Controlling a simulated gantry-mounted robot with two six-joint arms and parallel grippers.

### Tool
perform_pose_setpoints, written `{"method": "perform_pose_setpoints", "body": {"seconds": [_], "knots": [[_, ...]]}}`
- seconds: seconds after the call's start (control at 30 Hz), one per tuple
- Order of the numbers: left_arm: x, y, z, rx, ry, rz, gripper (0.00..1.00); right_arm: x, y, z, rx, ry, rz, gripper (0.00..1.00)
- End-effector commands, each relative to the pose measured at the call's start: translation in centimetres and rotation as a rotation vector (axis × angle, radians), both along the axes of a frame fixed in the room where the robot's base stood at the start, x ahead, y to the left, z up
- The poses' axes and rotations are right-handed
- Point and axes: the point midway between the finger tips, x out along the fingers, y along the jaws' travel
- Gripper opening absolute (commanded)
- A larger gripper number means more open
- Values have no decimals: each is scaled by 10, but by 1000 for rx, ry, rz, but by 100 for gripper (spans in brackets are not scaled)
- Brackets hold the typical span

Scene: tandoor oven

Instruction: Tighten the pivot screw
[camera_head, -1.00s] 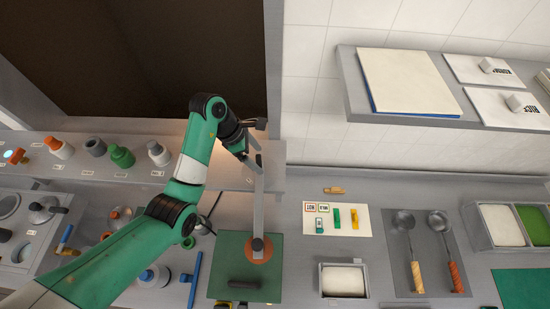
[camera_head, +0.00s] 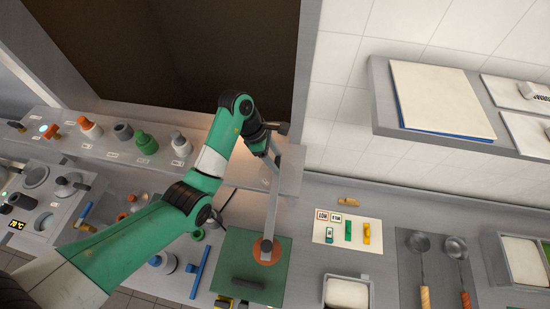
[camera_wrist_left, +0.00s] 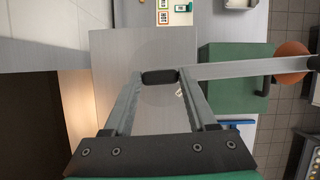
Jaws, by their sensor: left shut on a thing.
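A long grey bar (camera_head: 272,205) runs from my left gripper down to an orange-brown disc (camera_head: 263,257) on a green board (camera_head: 235,258). A small dark round piece sits where the bar meets the disc; I cannot tell whether it is the pivot screw. In the left wrist view the bar (camera_wrist_left: 245,68) ends in a black grip, and the fingers of my left gripper (camera_wrist_left: 160,77) are shut on that grip. The left gripper (camera_head: 274,155) also shows at the bar's far end in the head view. The right gripper is not in view.
A white card (camera_head: 340,232) with green and yellow pieces, a white-filled tray (camera_head: 346,293) and two ladles stand to the right. Bottles line the ledge (camera_head: 205,168).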

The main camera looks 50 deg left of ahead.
Motion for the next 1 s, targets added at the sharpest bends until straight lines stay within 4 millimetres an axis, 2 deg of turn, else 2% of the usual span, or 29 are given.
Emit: {"method": "perform_pose_setpoints", "body": {"seconds": [0.3, 0.33, 0.5, 0.83, 1.0], "knots": [[0, 0, 1, -1, -2, -48, 2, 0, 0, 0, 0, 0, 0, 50], [1, 0, 1, -1, -2, -48, 59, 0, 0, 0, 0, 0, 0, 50], [0, 0, 0, -1, -2, -48, 88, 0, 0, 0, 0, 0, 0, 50], [1, 0, 3, 0, -3, -49, 88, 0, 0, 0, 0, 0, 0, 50], [4, -5, 27, 1, -6, -66, 88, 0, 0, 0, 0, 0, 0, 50]]}}
